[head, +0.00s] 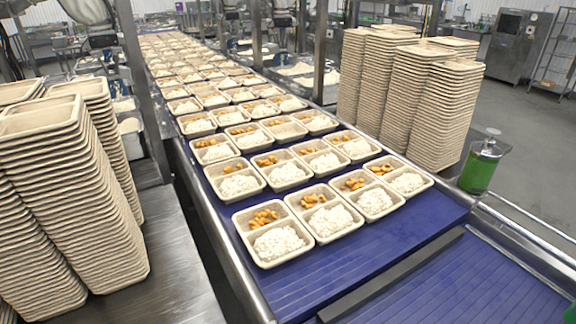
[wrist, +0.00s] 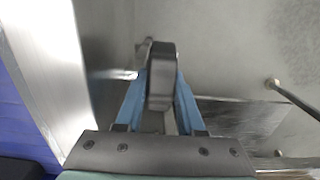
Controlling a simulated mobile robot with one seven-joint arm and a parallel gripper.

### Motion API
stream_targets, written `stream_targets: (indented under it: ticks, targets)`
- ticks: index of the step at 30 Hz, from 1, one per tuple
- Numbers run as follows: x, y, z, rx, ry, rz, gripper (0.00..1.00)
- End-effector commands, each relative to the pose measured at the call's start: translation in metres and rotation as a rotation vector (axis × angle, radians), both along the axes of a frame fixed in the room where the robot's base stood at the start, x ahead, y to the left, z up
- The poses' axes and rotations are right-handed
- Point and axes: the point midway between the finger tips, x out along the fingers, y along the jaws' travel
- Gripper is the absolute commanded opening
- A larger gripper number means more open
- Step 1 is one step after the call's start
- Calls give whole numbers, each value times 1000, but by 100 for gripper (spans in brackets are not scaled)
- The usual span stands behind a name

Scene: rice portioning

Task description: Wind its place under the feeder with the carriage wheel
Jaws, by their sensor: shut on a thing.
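My gripper (wrist: 161,78) shows in the wrist view with its two blue fingers shut on a dark grey, rounded piece. This piece looks like the rim of the carriage wheel (wrist: 161,56) seen edge-on, and a metal rod shows behind it. The rest of the wheel is hidden or out of view. My gripper does not show in the head view. In the head view, cream two-compartment trays (head: 298,222) stand in rows on the blue conveyor (head: 340,275). The nearer ones hold white rice and orange pieces. I cannot make out the feeder or the carriage clearly.
Tall stacks of empty trays stand at the left (head: 75,200) on a steel table (head: 175,270) and at the right (head: 430,110). A container of green liquid (head: 482,168) stands beside the belt. In the wrist view, a pale metal edge (wrist: 55,75) runs along the left.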

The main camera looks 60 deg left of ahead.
Motion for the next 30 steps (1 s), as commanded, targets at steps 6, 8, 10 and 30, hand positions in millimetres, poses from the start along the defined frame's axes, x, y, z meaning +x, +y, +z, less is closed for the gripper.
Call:
stream_targets:
  ticks: [6, 8, 10, 30]
  targets:
    - [0, 4, -1, -162, 16, 5, 0]
    - [0, 5, -2, -195, 19, 4, 0]
    - [-1, 5, -1, -223, 21, 4, 0]
    - [0, 4, -1, -240, 19, 0, 68]
